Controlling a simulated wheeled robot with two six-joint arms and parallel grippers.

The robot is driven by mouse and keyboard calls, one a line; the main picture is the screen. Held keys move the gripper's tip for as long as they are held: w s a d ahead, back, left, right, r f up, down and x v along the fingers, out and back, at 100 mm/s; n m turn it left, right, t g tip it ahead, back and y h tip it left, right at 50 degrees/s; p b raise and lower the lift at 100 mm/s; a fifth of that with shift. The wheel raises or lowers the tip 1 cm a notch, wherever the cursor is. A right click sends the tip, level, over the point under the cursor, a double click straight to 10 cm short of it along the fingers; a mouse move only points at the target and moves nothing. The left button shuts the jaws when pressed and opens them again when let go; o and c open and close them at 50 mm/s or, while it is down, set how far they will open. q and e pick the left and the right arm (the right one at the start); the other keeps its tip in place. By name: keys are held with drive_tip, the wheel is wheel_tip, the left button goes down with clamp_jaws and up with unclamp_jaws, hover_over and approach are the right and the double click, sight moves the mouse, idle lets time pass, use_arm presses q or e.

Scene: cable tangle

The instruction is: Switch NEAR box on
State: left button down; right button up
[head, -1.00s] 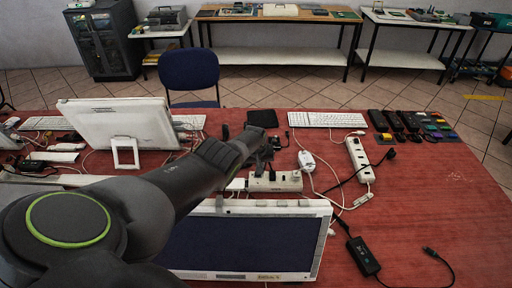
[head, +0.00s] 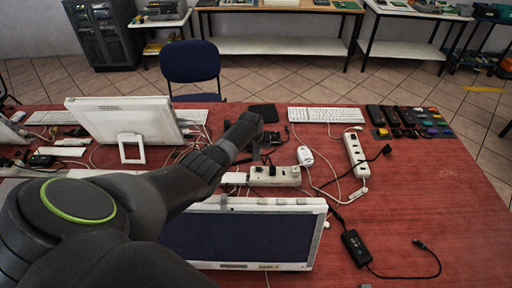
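A white power strip box (head: 282,178) lies crosswise just behind the white monitor in the foreground, with a dark plug in it; its left end is partly hidden by my arm. A second white strip (head: 356,157) lies lengthwise further right, with a black plug beside it. I cannot read any switch state on either. My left arm reaches in from the left, and my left gripper (head: 264,144) is above and behind the crosswise strip, apart from it in the picture. Its fingers are small and dark, so their opening is unclear. My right gripper is not in view.
The foreground monitor (head: 262,265) stands in front of the crosswise strip. Another monitor (head: 125,122) stands at the left. Cables and a white adapter (head: 305,156) lie between the strips. A black power brick (head: 360,252) lies front right. The red table (head: 440,190) is clear at the right.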

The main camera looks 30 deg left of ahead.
use_arm(q)
drive_tip(key=v, duration=0.3)
drive_tip(key=shift+s, duration=0.1)
idle(0.4)
drive_tip(key=shift+w+d+r+g+y+p, duration=0.1)
drive_tip(key=shift+w+d+g+y+p, duration=0.2)
drive_tip(key=shift+d+y, duration=0.15)
drive_tip(key=shift+w+d+r+g+y+p, duration=0.1)
drive_tip(key=shift+w+d+g+y+p, duration=0.15)
drive_tip(key=shift+d+y, duration=0.2)
drive_tip(key=shift+a+f, duration=0.1)
